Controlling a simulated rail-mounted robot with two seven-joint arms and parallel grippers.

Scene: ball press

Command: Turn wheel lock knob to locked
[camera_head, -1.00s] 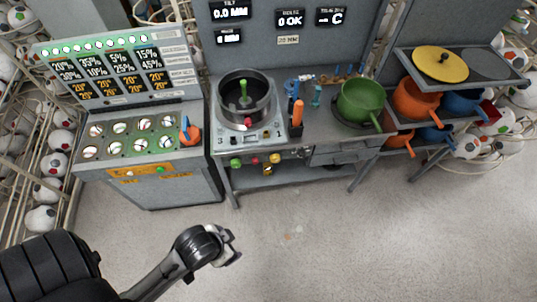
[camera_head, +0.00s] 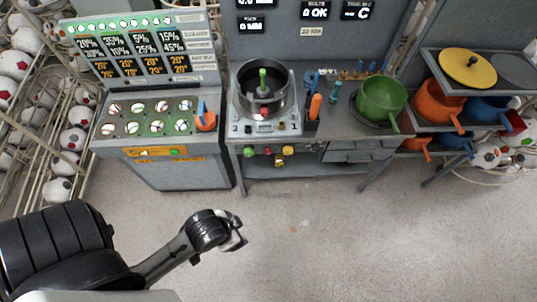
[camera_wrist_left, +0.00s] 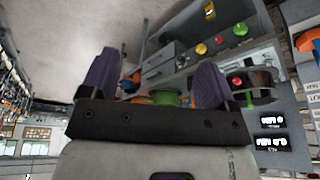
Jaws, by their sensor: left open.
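Small coloured knobs sit on the front edge of the press bench below the pot: a green knob (camera_head: 248,151), a red knob (camera_head: 268,150) and a yellow piece (camera_head: 280,161). I cannot tell which one is the wheel lock knob; no label is readable. A yellow piece (camera_wrist_left: 210,11) and a red knob (camera_wrist_left: 219,39) also show in the left wrist view. My left gripper (camera_head: 238,232) is in front of and below the bench, over the floor, apart from the knobs. Its purple fingers (camera_wrist_left: 155,75) are spread and empty. My right gripper is not in view.
A black pot (camera_head: 264,91) and a green pan (camera_head: 381,100) sit on top. A shelf with orange pans (camera_head: 437,102) is at right.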

